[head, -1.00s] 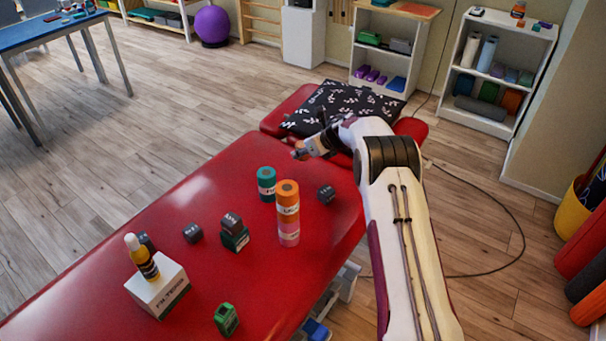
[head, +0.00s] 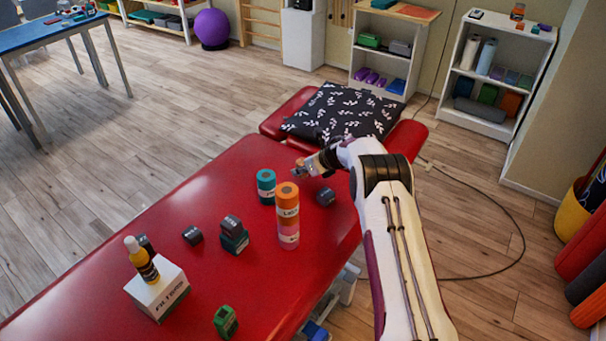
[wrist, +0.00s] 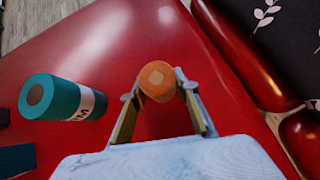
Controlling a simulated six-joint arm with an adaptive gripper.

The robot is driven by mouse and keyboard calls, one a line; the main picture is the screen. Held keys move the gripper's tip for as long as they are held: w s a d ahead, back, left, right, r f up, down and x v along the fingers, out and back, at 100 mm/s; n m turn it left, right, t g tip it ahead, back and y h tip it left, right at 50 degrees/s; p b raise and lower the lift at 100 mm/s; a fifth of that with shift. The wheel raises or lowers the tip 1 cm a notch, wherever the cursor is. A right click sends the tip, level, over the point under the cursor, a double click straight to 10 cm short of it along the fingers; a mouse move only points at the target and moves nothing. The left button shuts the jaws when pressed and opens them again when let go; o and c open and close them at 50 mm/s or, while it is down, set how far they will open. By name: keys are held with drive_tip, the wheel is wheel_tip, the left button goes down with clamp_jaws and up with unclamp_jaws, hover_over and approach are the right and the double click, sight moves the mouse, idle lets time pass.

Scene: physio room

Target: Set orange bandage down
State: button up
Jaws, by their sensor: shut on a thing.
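The orange bandage (wrist: 157,80) is between my fingertips in the wrist view, seen end-on as a round roll. My gripper (wrist: 160,92) is shut on it. In the head view my gripper (head: 304,170) is low over the far part of the red couch (head: 190,210), just behind a dark grey block (head: 326,196). The held roll is small and partly covered there; I cannot tell whether it touches the couch.
A teal roll (head: 266,187) stands left of my gripper. An upright stack (head: 288,215), orange over pink, is nearer. Dark blocks (head: 232,235), a green block (head: 225,321) and a white box (head: 160,290) with a yellow bottle are nearer left. A patterned pillow (head: 340,112) lies behind.

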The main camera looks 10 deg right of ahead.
drive_tip(key=shift+f, duration=1.25)
drive_tip(key=shift+f, duration=0.15)
drive_tip(key=o, duration=1.1)
drive_tip(key=shift+r, duration=0.25)
drive_tip(key=shift+s+d+r, duration=0.25)
drive_tip(key=shift+s+r, duration=0.2)
drive_tip(key=shift+r, duration=0.05)
drive_tip(key=v, duration=1)
drive_tip(key=shift+s, duration=0.2)
drive_tip(key=shift+r, duration=0.1)
